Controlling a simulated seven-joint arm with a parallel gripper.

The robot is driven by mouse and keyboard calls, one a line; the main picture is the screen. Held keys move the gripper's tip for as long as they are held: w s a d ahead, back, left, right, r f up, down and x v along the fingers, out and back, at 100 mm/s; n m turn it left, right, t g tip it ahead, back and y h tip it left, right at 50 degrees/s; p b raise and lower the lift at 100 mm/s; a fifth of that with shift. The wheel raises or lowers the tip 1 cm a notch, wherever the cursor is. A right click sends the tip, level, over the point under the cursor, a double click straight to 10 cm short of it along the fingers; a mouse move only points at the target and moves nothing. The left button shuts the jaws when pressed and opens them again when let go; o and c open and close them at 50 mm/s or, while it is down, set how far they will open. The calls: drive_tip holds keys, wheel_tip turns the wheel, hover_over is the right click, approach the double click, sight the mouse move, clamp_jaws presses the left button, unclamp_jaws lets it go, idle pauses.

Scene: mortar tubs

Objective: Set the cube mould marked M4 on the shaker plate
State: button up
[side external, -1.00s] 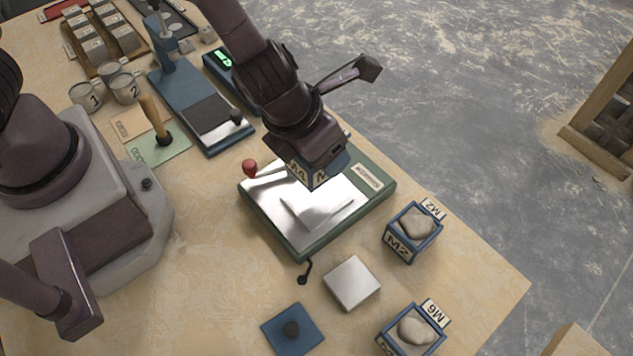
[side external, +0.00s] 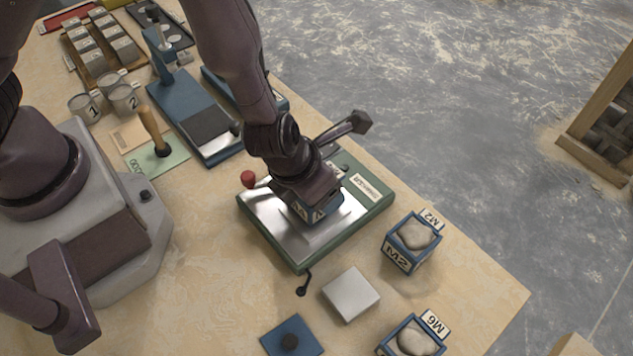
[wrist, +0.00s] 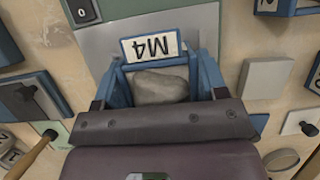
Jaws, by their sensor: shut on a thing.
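The blue cube mould M4 (side external: 316,210) is in my gripper (side external: 310,200), over the metal plate of the green shaker (side external: 280,228). In the wrist view its tag M4 (wrist: 151,47) stands upside down above the grey mortar (wrist: 160,87) that fills the mould. My gripper (wrist: 155,105) is shut on the mould. The mould sits on or just above the shaker plate; whether its underside touches is hidden. The shaker plate (wrist: 207,32) also shows around the mould in the wrist view.
Mould M2 (side external: 411,243) and mould M6 (side external: 412,338) stand right of the shaker. A pale square block (side external: 351,293) and a blue plate with a dark knob (side external: 292,337) lie in front. A red-knobbed lever (side external: 248,179) rises at the shaker's left edge. A blue press (side external: 195,115) stands behind.

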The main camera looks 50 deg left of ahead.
drive_tip(key=shift+f, duration=0.1)
drive_tip(key=o, duration=0.9)
drive_tip(key=shift+c, duration=0.2)
